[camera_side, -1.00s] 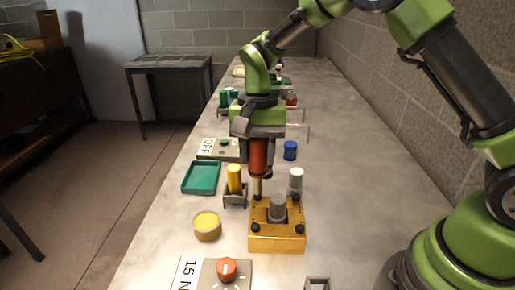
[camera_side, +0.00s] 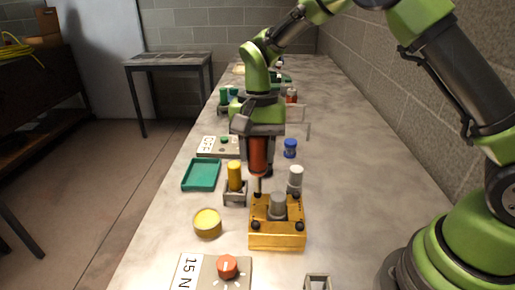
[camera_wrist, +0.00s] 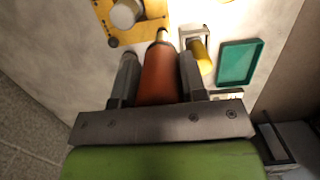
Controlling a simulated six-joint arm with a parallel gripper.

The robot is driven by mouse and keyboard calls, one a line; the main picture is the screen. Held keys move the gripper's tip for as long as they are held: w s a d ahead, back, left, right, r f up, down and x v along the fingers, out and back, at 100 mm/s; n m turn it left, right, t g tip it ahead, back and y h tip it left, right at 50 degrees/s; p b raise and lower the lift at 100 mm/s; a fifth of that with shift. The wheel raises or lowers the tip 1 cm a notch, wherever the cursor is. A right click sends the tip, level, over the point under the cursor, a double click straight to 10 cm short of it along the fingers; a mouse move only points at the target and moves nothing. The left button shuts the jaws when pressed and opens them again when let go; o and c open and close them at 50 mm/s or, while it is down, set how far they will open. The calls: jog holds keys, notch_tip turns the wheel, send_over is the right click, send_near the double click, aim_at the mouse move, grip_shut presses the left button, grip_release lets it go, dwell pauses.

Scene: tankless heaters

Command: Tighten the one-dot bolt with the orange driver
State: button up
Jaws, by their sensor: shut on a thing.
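My gripper (camera_side: 258,150) is shut on the orange driver (camera_side: 258,157), which hangs upright with its shaft down. The driver also shows between the fingers in the wrist view (camera_wrist: 159,77). Its tip is at the far left corner of the yellow block (camera_side: 277,242), at or just over the bolt there; I cannot tell whether they touch. The block has a grey cylinder (camera_side: 278,205) on top and dark bolts at its corners, such as the near left one (camera_side: 256,227) and near right one (camera_side: 299,226). The dot marks are too small to read.
A yellow cylinder (camera_side: 235,176) stands in a grey holder just left of the block. A teal tray (camera_side: 201,175), a round yellow tin (camera_side: 207,224), a red dial (camera_side: 228,267), a white cylinder (camera_side: 296,176) and a blue one (camera_side: 290,148) are nearby.

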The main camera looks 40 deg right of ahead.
jog(key=shift+f, duration=0.5)
dwell(1.6)
jog(key=shift+r, duration=3.55)
